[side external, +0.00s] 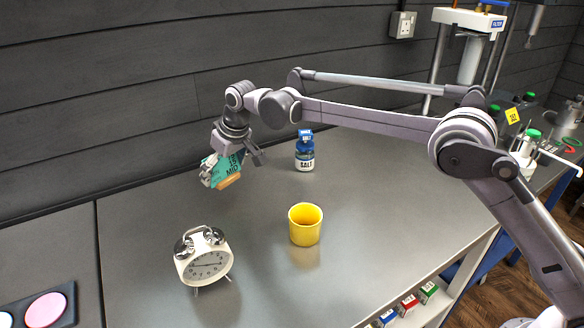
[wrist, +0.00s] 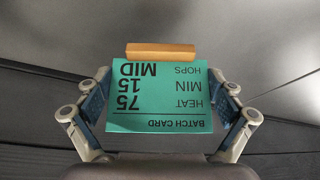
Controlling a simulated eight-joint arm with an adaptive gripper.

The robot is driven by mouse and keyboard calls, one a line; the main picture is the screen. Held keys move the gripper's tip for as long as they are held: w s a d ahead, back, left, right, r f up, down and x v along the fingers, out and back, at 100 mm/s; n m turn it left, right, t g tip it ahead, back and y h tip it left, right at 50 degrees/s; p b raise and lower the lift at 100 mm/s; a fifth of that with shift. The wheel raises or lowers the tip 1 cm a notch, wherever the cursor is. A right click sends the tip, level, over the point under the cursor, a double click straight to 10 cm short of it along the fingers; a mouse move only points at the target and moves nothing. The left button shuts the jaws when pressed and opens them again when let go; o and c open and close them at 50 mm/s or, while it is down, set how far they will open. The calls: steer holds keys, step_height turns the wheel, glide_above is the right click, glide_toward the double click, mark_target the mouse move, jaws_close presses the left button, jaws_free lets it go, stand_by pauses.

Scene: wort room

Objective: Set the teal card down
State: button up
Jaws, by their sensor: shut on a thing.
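The teal card (side external: 231,164) is in my gripper (side external: 229,167), tilted, near the back left of the metal worktop. In the wrist view the teal card (wrist: 158,98) sits between the two fingers of my gripper (wrist: 160,108). Its printed text appears upside down and reads BATCH CARD, HEAT MIN 75 15, HOPS MID. A wooden strip (wrist: 160,50) runs along one edge of the card. The card appears held above the worktop (side external: 255,215); its exact height is hard to tell.
A white twin-bell alarm clock (side external: 203,262) stands at the front left. A yellow cup (side external: 305,225) stands near the middle. A blue-capped salt jar (side external: 305,152) stands at the back. Clear worktop lies between them. A dark plank wall (side external: 110,100) rises behind.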

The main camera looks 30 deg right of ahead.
mark_target(226, 178)
steer(key=shift+a+f, duration=0.2)
steer(key=shift+f, duration=1.95)
steer(key=shift+f, duration=0.15)
steer(key=o, duration=0.8)
